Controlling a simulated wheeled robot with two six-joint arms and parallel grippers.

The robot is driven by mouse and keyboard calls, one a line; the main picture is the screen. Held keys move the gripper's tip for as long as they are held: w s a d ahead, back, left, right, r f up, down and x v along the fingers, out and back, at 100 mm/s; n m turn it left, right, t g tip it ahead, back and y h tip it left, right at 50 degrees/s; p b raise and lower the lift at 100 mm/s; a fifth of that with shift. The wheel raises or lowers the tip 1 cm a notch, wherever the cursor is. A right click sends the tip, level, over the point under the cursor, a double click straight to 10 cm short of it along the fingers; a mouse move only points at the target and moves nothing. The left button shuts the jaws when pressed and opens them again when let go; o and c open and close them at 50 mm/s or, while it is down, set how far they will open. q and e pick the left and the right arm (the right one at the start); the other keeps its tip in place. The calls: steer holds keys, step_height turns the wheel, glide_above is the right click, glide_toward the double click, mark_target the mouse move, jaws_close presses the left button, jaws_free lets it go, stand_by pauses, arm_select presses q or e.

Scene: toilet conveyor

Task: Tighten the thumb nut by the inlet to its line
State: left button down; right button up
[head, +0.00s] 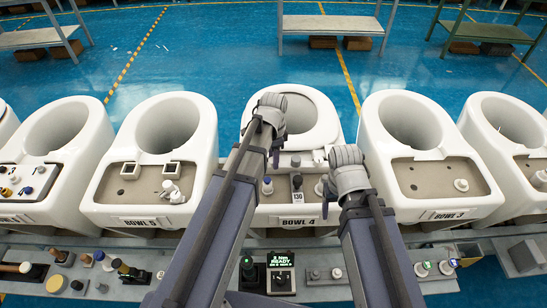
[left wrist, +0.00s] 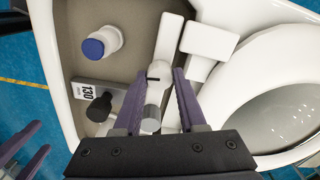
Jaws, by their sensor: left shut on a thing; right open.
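Bowl 4 (head: 299,222) stands in front of me with its tank open. In the left wrist view, my left gripper (left wrist: 160,76) is shut on a white rounded part with a short black line, likely the thumb nut (left wrist: 151,70). A grey cylinder (left wrist: 152,118) lies between the fingers, nearer the camera. In the head view, my left gripper (head: 275,157) is over the back of the tank, and its arm hides part of it. My right gripper (head: 335,200) is open and empty over the tank's right side. Whether the black line meets another mark cannot be told.
Inside the tank are a blue-capped white fitting (left wrist: 93,48), a black knob (left wrist: 98,108) and a plate marked 130 (left wrist: 88,92). A white block (left wrist: 208,40) sits beside the bowl rim. Bowl 5 (head: 145,222) and bowl 3 (head: 447,214) flank closely. A front ledge holds tools and a READY display (head: 281,260).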

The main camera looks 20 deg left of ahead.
arm_select(q)
steer(key=shift+m, duration=0.7)
steer(key=shift+c, duration=2.4)
jaws_free()
step_height(320, 180, up, 8)
steer(key=p, duration=0.8)
steer(key=shift+f, duration=0.1)
